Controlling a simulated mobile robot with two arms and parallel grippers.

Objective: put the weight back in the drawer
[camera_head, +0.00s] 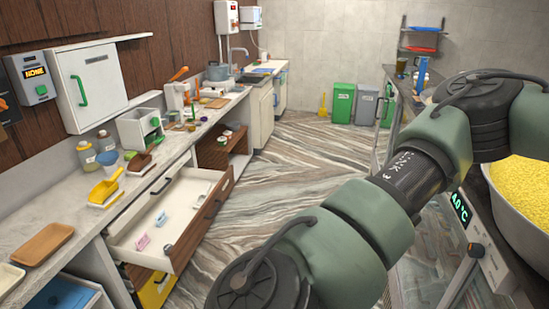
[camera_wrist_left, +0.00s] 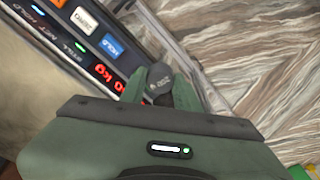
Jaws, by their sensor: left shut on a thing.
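In the left wrist view, my left gripper (camera_wrist_left: 158,98) is shut on a small dark grey weight (camera_wrist_left: 158,80). The green fingers stand on either side of it, and its lower part is hidden by the gripper. The weight is just beside a scale panel, above the striped floor. An open drawer (camera_head: 190,187) with a brown front shows in the head view, on the left under the counter. My left gripper and the weight do not show in the head view, and my right gripper is in neither view.
The scale panel (camera_wrist_left: 85,45) has buttons and a red display ending in "kg". My own green arm covers much of the head view. The counter (camera_head: 70,210) holds a yellow scoop (camera_head: 105,187) and a brown tray (camera_head: 43,244). A yellow-filled bowl (camera_head: 510,220) stands at right. The striped floor between is clear.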

